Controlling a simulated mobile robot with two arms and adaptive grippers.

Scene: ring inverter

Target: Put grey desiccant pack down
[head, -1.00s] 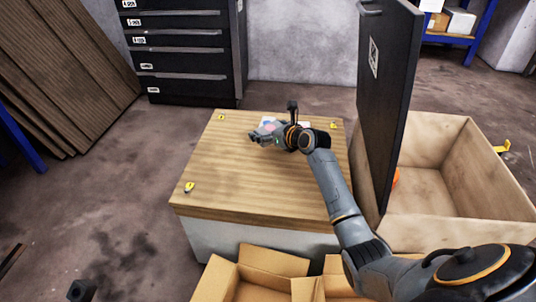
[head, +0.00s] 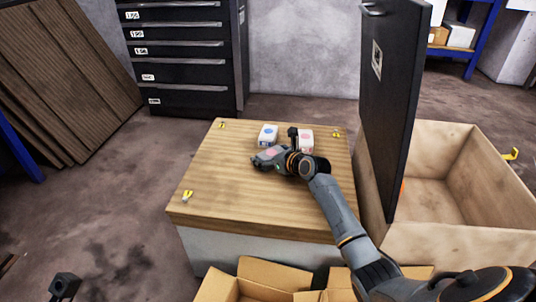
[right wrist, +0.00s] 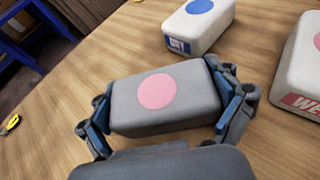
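The grey desiccant pack with a pink dot (right wrist: 160,95) lies between the fingers of my right gripper (right wrist: 168,112) in the right wrist view. The fingers press on its two short ends. In the head view my right gripper (head: 259,161) is low over the wooden top of the crate (head: 225,205), and the pack is hard to make out there. I cannot tell whether the pack touches the wood. A white pack with a blue dot (head: 268,135) and a white pack with a pink dot (head: 306,141) stand just behind.
Yellow clips (head: 187,196) mark the top's corners. A tall dark panel (head: 392,110) and an open wooden box (head: 470,225) stand to the right. Open cardboard boxes (head: 262,283) are in front. The left and front of the top are clear.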

